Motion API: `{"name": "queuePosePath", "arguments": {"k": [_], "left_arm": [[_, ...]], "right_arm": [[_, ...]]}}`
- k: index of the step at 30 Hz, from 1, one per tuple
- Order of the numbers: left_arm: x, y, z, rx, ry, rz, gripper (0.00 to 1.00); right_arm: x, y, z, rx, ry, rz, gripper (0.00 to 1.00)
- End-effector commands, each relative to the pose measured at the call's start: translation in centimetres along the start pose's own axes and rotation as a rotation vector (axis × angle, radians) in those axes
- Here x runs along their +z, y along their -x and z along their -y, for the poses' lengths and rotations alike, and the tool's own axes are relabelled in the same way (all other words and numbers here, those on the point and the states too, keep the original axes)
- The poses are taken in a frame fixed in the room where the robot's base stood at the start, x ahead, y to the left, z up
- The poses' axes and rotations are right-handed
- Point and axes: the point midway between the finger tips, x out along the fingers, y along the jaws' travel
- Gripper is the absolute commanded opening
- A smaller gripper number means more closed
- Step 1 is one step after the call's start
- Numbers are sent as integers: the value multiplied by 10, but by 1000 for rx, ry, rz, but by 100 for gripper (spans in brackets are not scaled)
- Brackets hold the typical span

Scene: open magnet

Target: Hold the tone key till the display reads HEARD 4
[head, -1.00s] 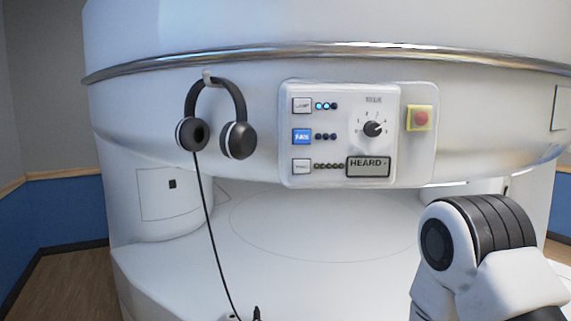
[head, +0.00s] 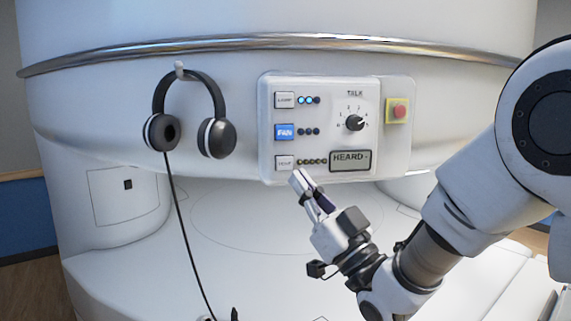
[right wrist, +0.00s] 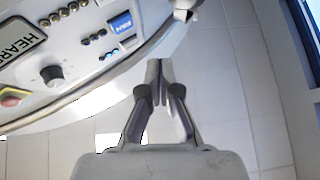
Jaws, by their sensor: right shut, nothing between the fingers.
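The tone key (head: 285,162) is the small pale lowest key in the left column of the control panel; its label is too small to read surely. The display (head: 350,160) beside it reads "HEARD -"; part of it also shows in the right wrist view (right wrist: 20,38). My right gripper (head: 297,179) is shut and empty, its tips just below and right of the tone key. I cannot tell whether they touch the panel. In the right wrist view its fingers (right wrist: 159,72) are together, below the panel edge. My left gripper is out of view.
The panel also holds a lamp key (head: 285,100), a blue-lit fan key (head: 284,131), a talk knob (head: 355,123) and a red stop button (head: 398,111) on yellow. Headphones (head: 212,125) hang at left, with a cord running down. The bed surface below is largely clear.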

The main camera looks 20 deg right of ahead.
Motion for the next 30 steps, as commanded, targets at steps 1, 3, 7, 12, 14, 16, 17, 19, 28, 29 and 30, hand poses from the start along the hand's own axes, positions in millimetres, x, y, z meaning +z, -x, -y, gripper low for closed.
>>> {"name": "queuePosePath", "arguments": {"k": [1, 3, 7, 12, 14, 16, 17, 19, 28, 29, 30], "left_arm": [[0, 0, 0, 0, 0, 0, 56], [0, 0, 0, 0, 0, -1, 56], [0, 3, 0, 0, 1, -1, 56], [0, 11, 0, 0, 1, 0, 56], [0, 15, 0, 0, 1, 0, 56], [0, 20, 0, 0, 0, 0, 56], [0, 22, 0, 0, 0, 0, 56], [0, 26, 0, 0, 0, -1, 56], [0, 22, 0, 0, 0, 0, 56], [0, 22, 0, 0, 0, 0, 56], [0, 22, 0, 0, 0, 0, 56]], "right_arm": [[0, 0, 0, 0, 0, 0, 0], [0, 0, 0, 0, 0, 1, 0], [2, -4, -2, 0, 0, 0, 0], [10, -18, -12, 1, -1, 1, 0], [15, -24, -17, 1, 0, 1, 0], [20, -32, -22, 0, -1, 2, 0], [22, -35, -24, 0, -1, 2, 0], [28, -42, -30, 0, -1, 2, 0], [45, -60, -44, 0, 0, 1, 0], [45, -61, -44, 0, 0, 1, 0], [46, -61, -45, 0, 0, 1, 0]]}}
